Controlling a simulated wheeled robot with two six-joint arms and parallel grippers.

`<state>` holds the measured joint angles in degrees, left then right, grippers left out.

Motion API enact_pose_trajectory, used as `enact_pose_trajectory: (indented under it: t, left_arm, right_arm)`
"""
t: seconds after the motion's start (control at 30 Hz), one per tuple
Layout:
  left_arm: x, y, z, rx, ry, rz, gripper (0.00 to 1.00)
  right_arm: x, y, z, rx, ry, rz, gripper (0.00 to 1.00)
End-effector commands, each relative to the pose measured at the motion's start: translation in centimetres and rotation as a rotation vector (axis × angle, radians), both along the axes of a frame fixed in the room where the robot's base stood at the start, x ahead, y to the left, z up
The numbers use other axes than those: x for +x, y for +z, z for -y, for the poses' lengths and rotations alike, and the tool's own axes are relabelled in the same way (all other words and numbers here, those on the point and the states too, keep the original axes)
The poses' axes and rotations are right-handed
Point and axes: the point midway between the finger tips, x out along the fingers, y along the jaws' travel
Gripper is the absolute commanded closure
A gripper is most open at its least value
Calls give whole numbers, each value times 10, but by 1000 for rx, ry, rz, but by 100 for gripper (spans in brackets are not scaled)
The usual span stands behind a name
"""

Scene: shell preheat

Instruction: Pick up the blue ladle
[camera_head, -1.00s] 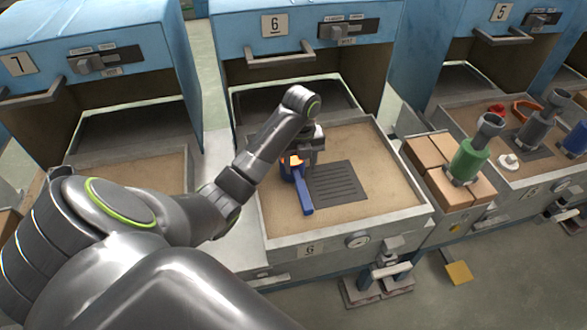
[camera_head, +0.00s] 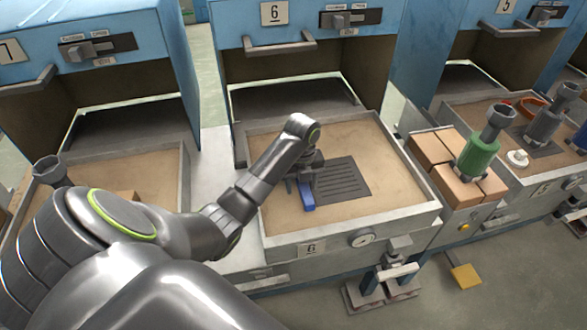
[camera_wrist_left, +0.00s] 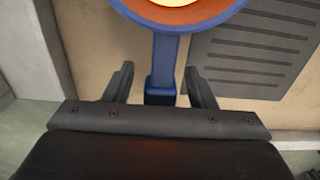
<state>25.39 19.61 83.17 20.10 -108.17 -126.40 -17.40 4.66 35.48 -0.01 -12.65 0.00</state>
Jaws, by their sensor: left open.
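The blue ladle (camera_head: 307,197) lies on the tan bed of station 6, its handle toward the front edge. In the head view my arm and gripper hide its bowl. In the left wrist view, part of its round blue bowl rim (camera_wrist_left: 240,8) shows at the top, with an orange and yellow glow inside. The handle (camera_wrist_left: 165,60) runs down from it between my fingers. My left gripper (camera_head: 304,179) is open, one finger on each side of the handle; it also shows in the left wrist view (camera_wrist_left: 160,85). I cannot tell whether the fingers touch it. My right gripper is not in view.
A dark slotted plate (camera_head: 340,177) lies right of the ladle. The tray's raised metal rim (camera_head: 350,228) surrounds the bed, with the blue hood (camera_head: 225,45) behind. A green cylinder tool (camera_head: 480,150) stands on bricks (camera_head: 430,150) to the right.

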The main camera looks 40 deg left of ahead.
Motion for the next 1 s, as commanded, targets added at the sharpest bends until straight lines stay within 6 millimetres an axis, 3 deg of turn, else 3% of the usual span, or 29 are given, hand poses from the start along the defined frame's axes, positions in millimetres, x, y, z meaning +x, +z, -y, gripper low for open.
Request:
enact_pose_trajectory:
  t: [0.3,0.7,1.0]
  left_arm:
    - [0,-8,0,0,0,0,49]
    - [0,-8,0,1,0,1,100]
    - [1,-3,0,2,-1,4,100]
  right_arm:
    - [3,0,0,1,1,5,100]
    - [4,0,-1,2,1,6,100]
    - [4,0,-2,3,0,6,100]
